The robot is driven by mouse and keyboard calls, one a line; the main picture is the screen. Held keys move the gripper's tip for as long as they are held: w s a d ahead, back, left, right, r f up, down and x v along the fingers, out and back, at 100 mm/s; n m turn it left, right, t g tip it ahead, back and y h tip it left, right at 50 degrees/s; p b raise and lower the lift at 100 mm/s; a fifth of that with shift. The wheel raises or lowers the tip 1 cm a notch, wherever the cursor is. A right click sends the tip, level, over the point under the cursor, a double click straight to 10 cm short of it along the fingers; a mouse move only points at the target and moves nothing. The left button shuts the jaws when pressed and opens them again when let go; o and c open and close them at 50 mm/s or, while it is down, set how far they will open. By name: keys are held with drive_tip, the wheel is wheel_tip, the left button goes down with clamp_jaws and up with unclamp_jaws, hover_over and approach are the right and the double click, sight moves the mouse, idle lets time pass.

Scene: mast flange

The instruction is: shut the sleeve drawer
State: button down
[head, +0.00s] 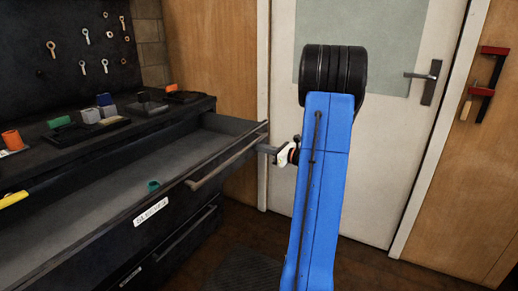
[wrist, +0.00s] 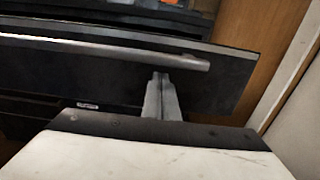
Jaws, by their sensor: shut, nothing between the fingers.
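The sleeve drawer (head: 200,170) is pulled open from the black bench in the head view, with a white label reading like "SLEEVES" on its front. A small green sleeve lies inside (head: 153,186). A long bar handle (head: 225,163) runs along the front; it also shows in the wrist view (wrist: 110,48). My gripper (head: 266,149) is at the right end of the drawer front. In the wrist view my gripper (wrist: 161,76) is shut and empty, its tips just below the handle's right end. I cannot tell whether they touch the drawer.
Another closed drawer (head: 185,235) is below. The bench top carries dark trays with orange, green and grey parts (head: 90,116). A white door (head: 390,180) stands behind my blue arm. A dark mat (head: 238,272) lies on the brown floor.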

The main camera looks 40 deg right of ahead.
hover_over(200, 142)
drive_tip(key=s, duration=0.1)
drive_tip(key=shift+s, duration=0.2)
drive_tip(key=shift+w+a, duration=0.1)
drive_tip(key=shift+w, duration=0.2)
drive_tip(key=shift+w+r, duration=0.15)
drive_tip(key=shift+w, duration=0.05)
drive_tip(key=shift+a+r, duration=0.1)
